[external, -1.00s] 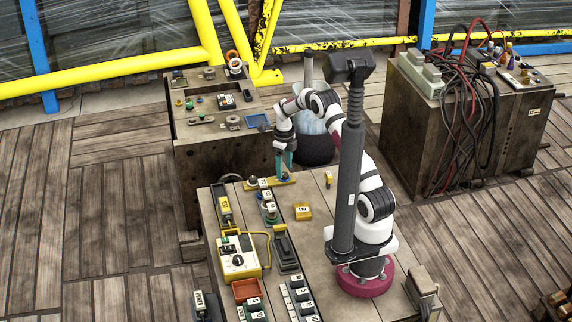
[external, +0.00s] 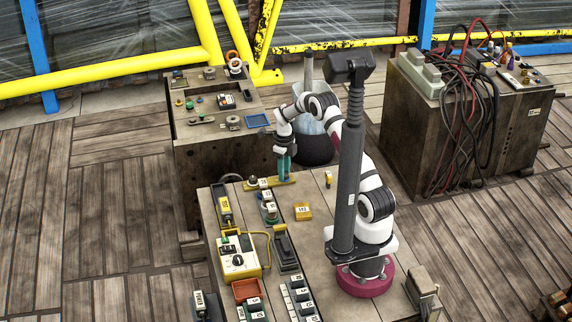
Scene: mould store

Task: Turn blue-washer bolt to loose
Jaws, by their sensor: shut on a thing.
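A yellow strip (external: 274,183) with bolts on it lies at the far edge of the wooden worktop. My gripper (external: 284,174), with teal fingers, points straight down at the strip's right end. It is shut on the bolt there, the one with the blue washer; the fingers hide the bolt's head and most of the washer. Another dark-topped bolt (external: 252,181) stands at the strip's left end, beside a small white label. How far the held bolt is turned cannot be told.
A yellow box with a dial (external: 237,260), an orange-yellow block (external: 303,212) and a red tray (external: 246,290) stand on my worktop. The worktop's middle right is fairly clear.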

